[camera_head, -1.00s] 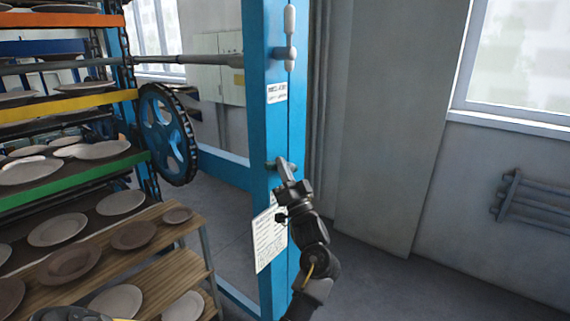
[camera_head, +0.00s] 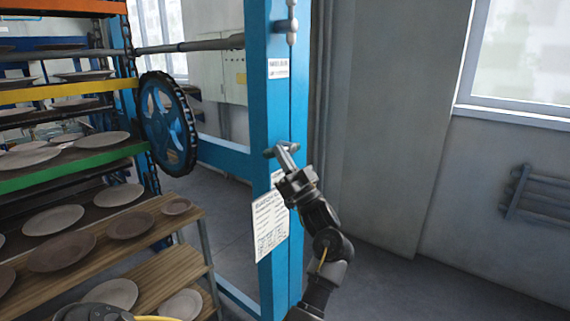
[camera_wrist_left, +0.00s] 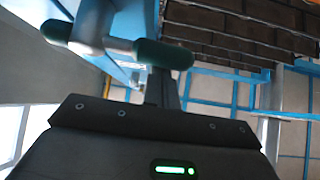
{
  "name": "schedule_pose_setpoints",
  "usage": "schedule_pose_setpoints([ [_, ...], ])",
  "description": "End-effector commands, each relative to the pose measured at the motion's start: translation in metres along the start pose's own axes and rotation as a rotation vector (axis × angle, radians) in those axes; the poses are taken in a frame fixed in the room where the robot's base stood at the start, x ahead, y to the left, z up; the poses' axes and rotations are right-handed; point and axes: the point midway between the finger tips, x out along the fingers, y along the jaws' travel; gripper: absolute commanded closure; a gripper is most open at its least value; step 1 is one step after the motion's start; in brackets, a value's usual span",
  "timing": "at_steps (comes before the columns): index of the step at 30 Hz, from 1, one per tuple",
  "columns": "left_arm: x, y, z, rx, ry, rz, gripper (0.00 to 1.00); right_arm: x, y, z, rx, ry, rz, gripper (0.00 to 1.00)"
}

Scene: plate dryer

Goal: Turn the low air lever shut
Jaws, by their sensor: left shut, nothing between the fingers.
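The low air lever (camera_head: 268,153) is a short bar on the blue post, partly hidden by my left gripper. In the left wrist view the lever (camera_wrist_left: 88,30) has a pale metal middle and dark green ends, and lies across the picture. My left gripper (camera_head: 287,160) is shut and empty, with its tips at the lever. In the left wrist view its fingers (camera_wrist_left: 161,88) meet or overlap the right green end (camera_wrist_left: 163,53); I cannot tell if they touch. My right gripper is not in view.
The blue post (camera_head: 262,110) carries another lever (camera_head: 291,26) higher up and a paper sheet (camera_head: 270,225) below. A blue wheel (camera_head: 167,125) and racks of plates (camera_head: 55,218) stand at the left. Open floor (camera_head: 390,285) lies to the right.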

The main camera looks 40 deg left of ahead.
Motion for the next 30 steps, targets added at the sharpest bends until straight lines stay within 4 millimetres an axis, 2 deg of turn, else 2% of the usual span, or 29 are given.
schedule_pose_setpoints([
  [1,-0.004,0.001,0.004,-0.002,-0.001,-0.001,1.0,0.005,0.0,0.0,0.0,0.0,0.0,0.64],
  [14,-0.004,0.001,0.002,-0.003,0.0,0.001,1.0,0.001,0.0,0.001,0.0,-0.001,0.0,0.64],
  [19,0.004,-0.001,-0.013,-0.003,-0.001,0.001,1.0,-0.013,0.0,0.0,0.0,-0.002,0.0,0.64],
  [24,0.016,-0.004,-0.042,-0.005,-0.002,0.001,1.0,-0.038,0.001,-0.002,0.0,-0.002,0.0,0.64],
  [26,-0.01,-0.001,-0.029,-0.001,-0.003,0.004,1.0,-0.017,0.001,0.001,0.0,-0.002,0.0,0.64],
  [30,-0.039,0.001,-0.03,-0.003,-0.002,0.003,1.0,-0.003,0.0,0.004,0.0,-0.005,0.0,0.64],
])
